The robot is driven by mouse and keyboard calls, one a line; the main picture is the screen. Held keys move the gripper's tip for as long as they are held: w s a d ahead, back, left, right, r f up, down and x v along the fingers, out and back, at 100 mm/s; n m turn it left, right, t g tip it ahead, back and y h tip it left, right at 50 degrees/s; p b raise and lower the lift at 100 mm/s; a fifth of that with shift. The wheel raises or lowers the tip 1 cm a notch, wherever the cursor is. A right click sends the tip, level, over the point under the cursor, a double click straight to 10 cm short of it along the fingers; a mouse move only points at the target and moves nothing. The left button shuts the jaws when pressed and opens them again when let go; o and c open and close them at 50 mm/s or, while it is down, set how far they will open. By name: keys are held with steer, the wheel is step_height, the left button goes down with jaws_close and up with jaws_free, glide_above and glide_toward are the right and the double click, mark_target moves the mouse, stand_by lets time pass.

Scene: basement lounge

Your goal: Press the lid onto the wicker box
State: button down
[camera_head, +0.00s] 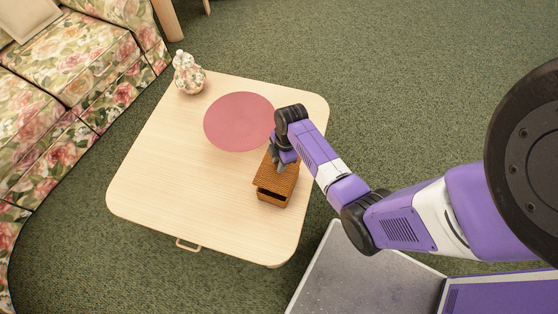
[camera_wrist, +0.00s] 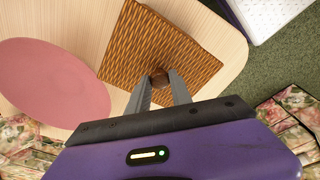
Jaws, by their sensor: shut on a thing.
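The wicker box (camera_head: 272,202) stands on the pale wooden table, to the right of the table's middle. Its woven lid (camera_head: 272,178) is over it in the head view, with a dark gap between lid and box at the near side. The lid fills the upper middle of the wrist view (camera_wrist: 150,45) and hides the box there. My gripper (camera_head: 281,164) is above the lid. In the wrist view its two fingers (camera_wrist: 159,80) are shut on the lid's dark brown knob (camera_wrist: 159,76). I cannot tell whether the lid touches the box's rim.
The table (camera_head: 165,190) has free room left of the box. A flat round pink mat (camera_head: 238,122) lies behind the box. A floral-patterned jar (camera_head: 187,74) stands at the far left corner. A floral sofa (camera_head: 65,75) is to the left.

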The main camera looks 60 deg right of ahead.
steer(key=shift+r, duration=0.1)
steer(key=shift+f+b, duration=2.4)
steer(key=shift+f, duration=1.1)
steer(key=shift+f+b, duration=0.3)
steer(key=shift+f, duration=0.6)
steer(key=c, duration=0.6)
jaws_free()
steer(key=shift+r, duration=0.1)
stand_by(0.3)
steer(key=shift+r+p, duration=3.45)
steer(key=shift+p, duration=0.05)
